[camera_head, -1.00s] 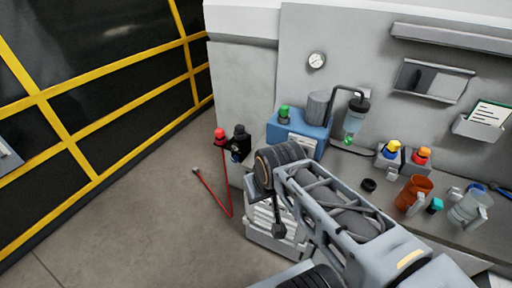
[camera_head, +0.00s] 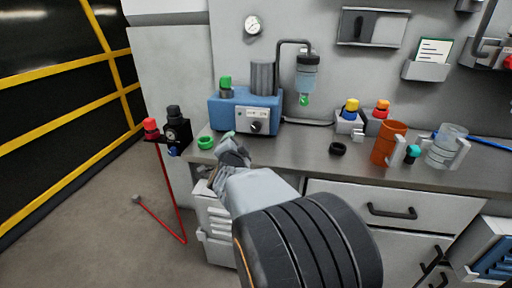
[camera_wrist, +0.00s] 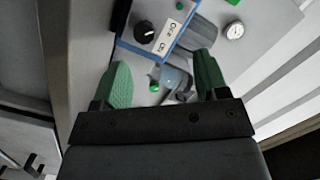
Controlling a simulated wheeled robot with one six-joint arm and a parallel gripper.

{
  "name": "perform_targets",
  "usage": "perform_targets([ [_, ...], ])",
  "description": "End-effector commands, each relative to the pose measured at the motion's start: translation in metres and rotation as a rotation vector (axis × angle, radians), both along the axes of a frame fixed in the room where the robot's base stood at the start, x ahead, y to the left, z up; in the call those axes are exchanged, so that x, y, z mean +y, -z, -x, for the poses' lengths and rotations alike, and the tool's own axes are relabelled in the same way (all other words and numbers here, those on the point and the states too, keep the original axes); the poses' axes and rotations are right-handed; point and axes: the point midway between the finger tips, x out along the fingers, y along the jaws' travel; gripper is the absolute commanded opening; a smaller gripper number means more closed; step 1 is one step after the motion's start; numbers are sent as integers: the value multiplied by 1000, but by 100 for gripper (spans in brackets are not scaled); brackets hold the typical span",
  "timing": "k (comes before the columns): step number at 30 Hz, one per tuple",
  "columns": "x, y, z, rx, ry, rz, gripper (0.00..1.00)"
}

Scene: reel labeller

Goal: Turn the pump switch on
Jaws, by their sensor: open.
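The pump is a blue box (camera_head: 232,112) at the back left of the bench, with a pale front panel. Its switch is a round black knob (camera_head: 256,127) low on that panel. In the wrist view the knob (camera_wrist: 145,32) shows at upper left, beside a white OFF/ON label (camera_wrist: 168,38). In the head view my gripper (camera_head: 228,146) is in front of the pump, partly hidden by my arm.
A green ring (camera_head: 205,142) and a black ring (camera_head: 338,148) lie on the bench. A hanging bottle (camera_head: 305,75) stands right of the pump; an orange mug (camera_head: 388,143) is farther right. A red-knobbed valve (camera_head: 151,128) is at left.

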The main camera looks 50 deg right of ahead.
Motion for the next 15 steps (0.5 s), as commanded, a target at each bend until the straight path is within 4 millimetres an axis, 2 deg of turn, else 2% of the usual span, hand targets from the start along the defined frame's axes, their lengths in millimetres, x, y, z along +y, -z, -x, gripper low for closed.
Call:
perform_targets([
  [1, -9, 13, 5, -23, 44, 5, 67],
  [7, -32, 19, 14, -76, 134, 17, 67],
  [15, -72, 20, -8, -79, 144, 18, 67],
])
